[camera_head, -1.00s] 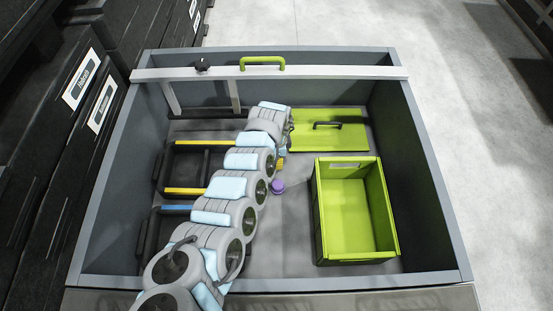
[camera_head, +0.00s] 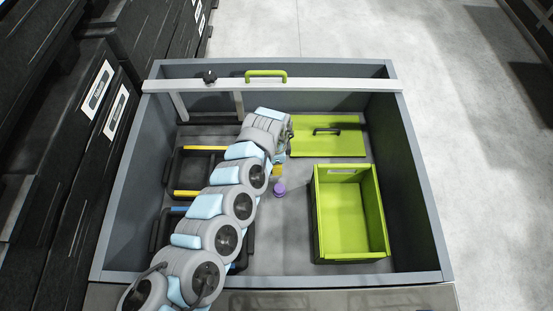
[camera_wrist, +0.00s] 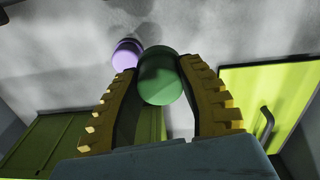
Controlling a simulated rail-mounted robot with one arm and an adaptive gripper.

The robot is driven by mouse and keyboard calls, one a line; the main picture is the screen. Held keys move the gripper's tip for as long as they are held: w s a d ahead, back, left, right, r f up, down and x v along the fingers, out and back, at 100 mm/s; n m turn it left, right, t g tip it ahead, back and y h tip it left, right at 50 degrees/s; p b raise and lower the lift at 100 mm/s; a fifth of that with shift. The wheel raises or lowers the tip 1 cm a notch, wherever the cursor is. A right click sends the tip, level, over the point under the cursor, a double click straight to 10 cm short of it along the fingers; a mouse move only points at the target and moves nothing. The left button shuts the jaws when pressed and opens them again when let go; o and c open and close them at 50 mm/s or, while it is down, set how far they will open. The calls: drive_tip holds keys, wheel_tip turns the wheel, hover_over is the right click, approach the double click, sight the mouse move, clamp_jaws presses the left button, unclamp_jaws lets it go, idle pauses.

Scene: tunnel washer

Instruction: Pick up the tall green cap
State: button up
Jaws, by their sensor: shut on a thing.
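The tall green cap (camera_wrist: 160,80) is a dark green rounded piece in the wrist view. It sits between the two yellow, ridged fingers of my gripper (camera_wrist: 160,72), which are shut on it near their tips. In the head view my gripper (camera_head: 277,170) shows as a small yellowish part at the end of my arm, just above the purple piece. The green cap cannot be made out in the head view. How high the cap is above the floor of the tub is hard to tell.
A purple cap (camera_head: 279,189) stands close to my gripper. An open green box (camera_head: 349,250) is at the right, and a flat green lid with a dark handle (camera_head: 345,145) lies behind. Dark trays (camera_head: 180,172) are at the left. Grey walls (camera_head: 423,190) enclose everything.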

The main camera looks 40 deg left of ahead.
drive_tip(key=shift+s+d+r+p, duration=0.1)
drive_tip(key=shift+s+r+p, duration=0.25)
drive_tip(key=shift+r+p, duration=0.4)
drive_tip(key=s+d+r+p, duration=0.2)
drive_tip(key=s+d+p, duration=0.2)
drive_tip(key=p, duration=0.7)
drive_tip(key=shift+s+d+r+p, duration=0.25)
drive_tip(key=shift+s+r+p, duration=0.05)
drive_tip(key=shift+s, duration=1.05)
